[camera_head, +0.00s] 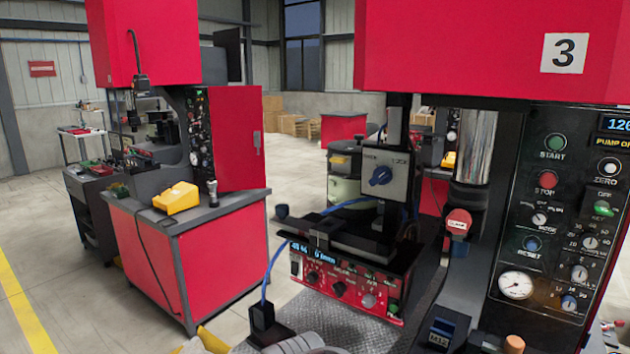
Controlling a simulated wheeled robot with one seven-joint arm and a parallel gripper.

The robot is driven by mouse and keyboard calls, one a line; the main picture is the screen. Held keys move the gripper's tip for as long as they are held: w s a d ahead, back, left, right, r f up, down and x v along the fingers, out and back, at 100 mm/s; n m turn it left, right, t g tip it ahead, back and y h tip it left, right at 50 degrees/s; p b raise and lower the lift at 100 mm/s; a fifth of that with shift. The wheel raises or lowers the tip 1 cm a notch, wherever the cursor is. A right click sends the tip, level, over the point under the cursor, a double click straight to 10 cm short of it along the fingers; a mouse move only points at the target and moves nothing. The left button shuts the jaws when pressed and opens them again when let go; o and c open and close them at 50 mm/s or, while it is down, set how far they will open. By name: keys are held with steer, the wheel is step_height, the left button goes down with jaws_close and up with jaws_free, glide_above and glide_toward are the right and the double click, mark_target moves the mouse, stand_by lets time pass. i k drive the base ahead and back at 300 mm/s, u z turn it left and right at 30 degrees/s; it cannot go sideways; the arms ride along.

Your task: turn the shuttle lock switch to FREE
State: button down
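A blue rotary knob (381,176) sits on a pale square plate (386,174) on the machine's centre column. Small dark lettering is above the knob, too small to read. Below it is a red control box (340,290) with a blue display, several dark and grey knobs and a green button. I cannot tell from the lettering which of these is the shuttle lock switch, or its setting. My gripper cannot be made out in this view. Grey rounded shapes at the bottom edge are cut off.
The machine's right panel (545,240) carries START and STOP buttons, knobs and a gauge (515,285). A red mushroom button (458,222) stands beside the metal column. A blue cable leads to a black block (268,326). Another red workstation (190,250) stands left, with open floor between.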

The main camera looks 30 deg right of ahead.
mark_target(382, 175)
steer(key=k, duration=1.15)
steer(key=u, duration=0.5)
steer(key=i, duration=0.75)
steer(key=u, duration=0.7)
